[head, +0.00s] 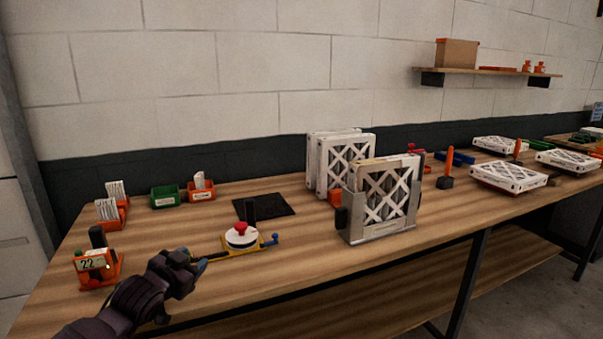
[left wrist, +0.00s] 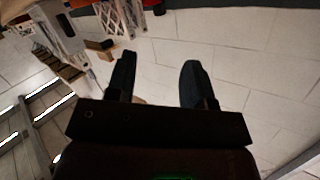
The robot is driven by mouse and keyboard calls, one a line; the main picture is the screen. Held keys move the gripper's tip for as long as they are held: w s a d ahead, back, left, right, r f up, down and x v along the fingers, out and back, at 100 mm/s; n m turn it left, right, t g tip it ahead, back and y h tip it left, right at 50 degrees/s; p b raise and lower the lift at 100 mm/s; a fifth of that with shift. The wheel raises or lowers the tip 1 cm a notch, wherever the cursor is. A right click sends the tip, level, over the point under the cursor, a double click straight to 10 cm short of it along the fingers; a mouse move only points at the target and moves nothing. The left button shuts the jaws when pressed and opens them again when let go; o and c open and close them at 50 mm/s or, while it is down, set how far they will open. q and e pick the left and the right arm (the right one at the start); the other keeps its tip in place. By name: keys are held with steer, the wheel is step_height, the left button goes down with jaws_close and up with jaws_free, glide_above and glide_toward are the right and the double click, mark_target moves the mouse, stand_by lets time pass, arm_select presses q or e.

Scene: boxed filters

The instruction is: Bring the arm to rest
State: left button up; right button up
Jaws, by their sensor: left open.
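My left gripper (head: 190,262) is over the front left part of the wooden workbench (head: 330,268) in the head view. In the left wrist view its two dark fingers (left wrist: 160,82) stand apart with nothing between them. That view looks mostly at the pale block wall (left wrist: 245,60), with the filters (left wrist: 110,15) at its upper left. My left arm comes in from the bottom left of the head view. My right gripper is not in view.
A yellow fixture with a red knob (head: 241,235) stands just right of my left gripper. An orange device with a display (head: 95,265) stands to its left. Boxed filters (head: 383,195) in a grey holder stand mid-bench. Orange and green bins (head: 165,196) sit behind. The bench front is clear.

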arm_select(q)
steer(key=s+f+n+g+y, duration=0.1)
steer(key=s+f+n, duration=0.1)
steer(key=s+f, duration=0.6)
steer(key=s+a+f+n+g+y, duration=0.1)
steer(key=s+f+n, duration=0.1)
steer(key=s+f, duration=0.7)
steer(key=s+a+f+n+g+y, duration=0.1)
steer(key=s+f, duration=0.8)
steer(key=s, duration=1.2)
steer(key=shift+s+n+g+y, duration=0.2)
steer(key=shift+n+g+y, duration=0.2)
steer(key=shift+g, duration=0.2)
steer(key=shift+a+f, duration=0.1)
